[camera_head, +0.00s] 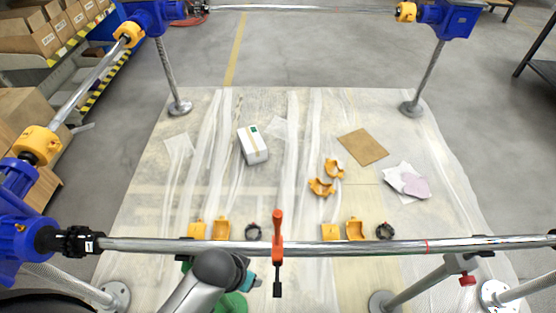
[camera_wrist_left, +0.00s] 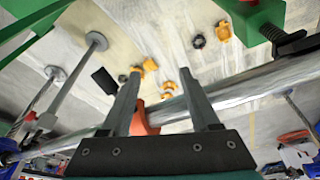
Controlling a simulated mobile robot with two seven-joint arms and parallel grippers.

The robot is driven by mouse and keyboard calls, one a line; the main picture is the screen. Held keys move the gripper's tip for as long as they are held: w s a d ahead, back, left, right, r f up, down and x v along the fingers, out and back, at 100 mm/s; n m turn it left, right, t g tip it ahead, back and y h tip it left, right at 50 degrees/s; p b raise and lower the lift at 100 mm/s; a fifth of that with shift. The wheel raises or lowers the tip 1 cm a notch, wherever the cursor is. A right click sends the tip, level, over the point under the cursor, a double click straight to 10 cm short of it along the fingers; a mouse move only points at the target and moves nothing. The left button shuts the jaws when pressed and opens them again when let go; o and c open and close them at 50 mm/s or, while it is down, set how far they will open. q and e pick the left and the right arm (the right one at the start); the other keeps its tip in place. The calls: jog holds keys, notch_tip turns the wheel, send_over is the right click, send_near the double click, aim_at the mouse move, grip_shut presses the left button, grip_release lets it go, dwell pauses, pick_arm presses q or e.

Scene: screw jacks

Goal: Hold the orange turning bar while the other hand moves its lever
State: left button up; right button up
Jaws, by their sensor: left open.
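The orange turning bar (camera_head: 277,228) stands upright across the long shiny rail in the head view, with a black end piece (camera_head: 277,289) below the rail. In the left wrist view the orange part (camera_wrist_left: 146,122) shows beside the rail, between my two grey fingers and nearer the left one. My left gripper (camera_wrist_left: 160,78) is open, its fingers apart; I cannot tell whether either touches the orange part. In the head view its teal end (camera_head: 249,282) is just left of the black piece, below the rail. I cannot tell which part is the lever. My right gripper is not in view.
The shiny rail (camera_head: 180,246) crosses the front between blue corner units. A strut with a red knob (camera_head: 467,280) stands at right. Yellow-orange clamp halves (camera_head: 355,229), black rings (camera_head: 385,231) and a white box (camera_head: 253,146) lie on the sheeted floor (camera_head: 290,190). Green parts (camera_wrist_left: 250,18) edge the wrist view.

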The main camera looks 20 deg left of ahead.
pick_arm(q)
jog(key=w+d+r+h+p, duration=0.15)
jog(key=d+r, duration=0.25)
jog(key=r, duration=0.4)
jog(key=w+d+r+h+p, duration=0.1)
jog(key=w+d+r+p, duration=0.15)
jog(key=r, duration=0.65)
jog(key=w+d+r+h+p, duration=0.1)
jog(key=w+d+r, duration=0.25)
jog(key=r, duration=0.45)
notch_tip(320, 180, up, 2)
jog(key=n+g+y, duration=0.3)
jog(key=y, duration=0.1)
send_over(278, 219)
jog(key=f, duration=0.9)
jog(key=f+b, duration=0.1)
jog(key=f, duration=0.4)
jog(key=shift+w+a+f, duration=0.2)
jog(key=shift+w, duration=0.2)
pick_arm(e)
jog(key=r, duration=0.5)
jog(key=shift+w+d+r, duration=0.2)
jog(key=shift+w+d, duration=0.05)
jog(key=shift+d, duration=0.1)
pick_arm(q)
grip_shut()
jog(key=shift+w, duration=0.1)
